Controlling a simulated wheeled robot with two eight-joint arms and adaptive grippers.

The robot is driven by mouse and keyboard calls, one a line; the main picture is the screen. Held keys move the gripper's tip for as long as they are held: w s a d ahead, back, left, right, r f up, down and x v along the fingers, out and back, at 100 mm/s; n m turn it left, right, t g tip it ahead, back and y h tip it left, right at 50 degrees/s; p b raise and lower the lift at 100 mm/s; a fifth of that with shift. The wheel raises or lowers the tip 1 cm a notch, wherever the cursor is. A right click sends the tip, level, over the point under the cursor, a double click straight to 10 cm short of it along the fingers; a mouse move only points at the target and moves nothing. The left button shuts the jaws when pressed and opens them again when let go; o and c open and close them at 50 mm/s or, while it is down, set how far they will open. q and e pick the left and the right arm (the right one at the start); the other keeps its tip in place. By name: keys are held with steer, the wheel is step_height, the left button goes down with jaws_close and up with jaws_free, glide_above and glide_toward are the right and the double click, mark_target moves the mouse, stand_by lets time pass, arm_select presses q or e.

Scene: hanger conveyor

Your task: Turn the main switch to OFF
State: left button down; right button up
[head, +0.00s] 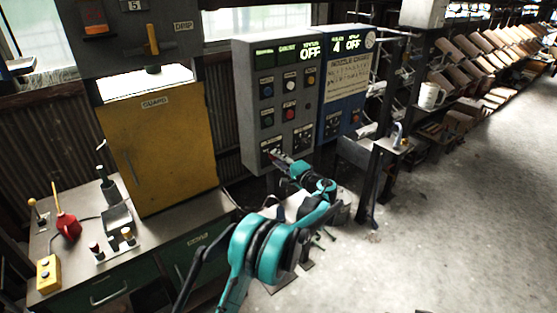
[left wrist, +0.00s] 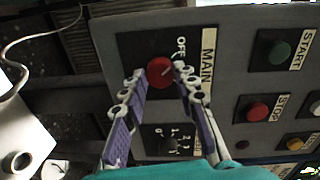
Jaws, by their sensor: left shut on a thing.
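The main switch is a round red knob (left wrist: 160,72) on a dark plate, beside the sideways label MAIN and the word OFF. A pale line on the knob slants toward the OFF side; I cannot tell its exact setting. My left gripper (left wrist: 163,82) has its two fingers on either side of the knob and is shut on it. In the head view my left gripper (head: 277,156) is at the lower left of the grey control panel (head: 252,95) and hides most of the switch there. My right gripper is not in view.
A green START button (left wrist: 279,52) and a red STOP button (left wrist: 257,111) are near the switch. A blue nozzle panel (head: 330,125) stands right of the grey panel. A yellow guard (head: 165,150) and a workbench (head: 150,240) are at the left. Open floor lies at the right.

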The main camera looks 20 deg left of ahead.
arm_select(q)
steer(key=shift+n, duration=0.5)
steer(key=c, duration=1.2)
jaws_free()
steer(key=shift+o, duration=0.2)
steer(key=v, duration=1.2)
